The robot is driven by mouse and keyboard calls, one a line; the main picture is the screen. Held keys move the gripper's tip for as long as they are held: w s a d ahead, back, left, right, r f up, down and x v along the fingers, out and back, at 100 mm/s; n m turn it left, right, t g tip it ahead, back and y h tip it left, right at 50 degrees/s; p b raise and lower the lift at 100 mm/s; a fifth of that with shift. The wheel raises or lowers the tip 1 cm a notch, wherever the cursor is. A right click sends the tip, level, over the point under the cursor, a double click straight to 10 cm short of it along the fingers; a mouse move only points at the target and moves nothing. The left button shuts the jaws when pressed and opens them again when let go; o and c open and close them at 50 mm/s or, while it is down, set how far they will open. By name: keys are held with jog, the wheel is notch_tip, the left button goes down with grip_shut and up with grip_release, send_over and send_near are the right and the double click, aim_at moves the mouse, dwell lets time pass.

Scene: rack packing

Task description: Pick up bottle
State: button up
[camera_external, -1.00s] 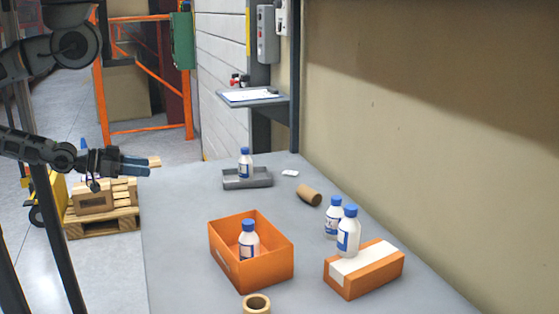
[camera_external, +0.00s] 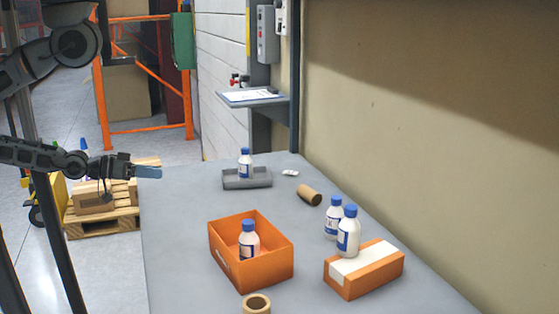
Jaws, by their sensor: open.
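Several white bottles with blue caps stand upright on or above the grey table (camera_external: 190,235). One bottle (camera_external: 245,164) is in a shallow grey tray (camera_external: 262,181) at the back. One bottle (camera_external: 249,241) is inside an open orange box (camera_external: 262,270). One bottle (camera_external: 348,232) stands at the taped orange box, and another bottle (camera_external: 333,219) is just behind it. My gripper (camera_external: 158,173) is at the table's left edge, left of the tray and apart from every bottle. It is open and empty; its fingers overlap from this side.
The taped orange box (camera_external: 372,274) lies at the right front. A brown cardboard roll (camera_external: 309,195), a tape roll (camera_external: 257,304) and a small white item (camera_external: 290,173) lie on the table. A wall borders the right side. The table's left part is clear.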

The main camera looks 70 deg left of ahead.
jog(key=w+d+n+h+p, duration=0.1)
jog(key=w+d+n+h, duration=0.1)
jog(key=w+d+n, duration=0.45)
jog(key=w+d+f+n+t+h, duration=0.15)
jog(key=w+n, duration=0.25)
jog(key=w, duration=0.6)
jog(key=w+d+n+h+p, duration=0.1)
jog(key=w+d+n+h, duration=0.1)
jog(key=w+d+n, duration=0.35)
jog(key=n+g+h+b, duration=0.2)
jog(key=n+g+h, duration=0.4)
jog(key=h, duration=0.3)
send_near(351, 213)
jog(key=w, duration=0.3)
jog(key=shift+s+d+f+x, duration=0.1)
jog(key=shift+s+f+x, duration=0.05)
jog(key=shift+x, duration=1.15)
jog(key=shift+s+d+f+x, duration=0.1)
jog(key=shift+s+f+x, duration=0.05)
jog(key=shift+x, duration=1.1)
jog(key=shift+s+d+f+x, duration=0.1)
jog(key=shift+s+f+x, duration=0.05)
jog(key=shift+x, duration=1.15)
jog(key=shift+c, duration=0.2)
grip_shut()
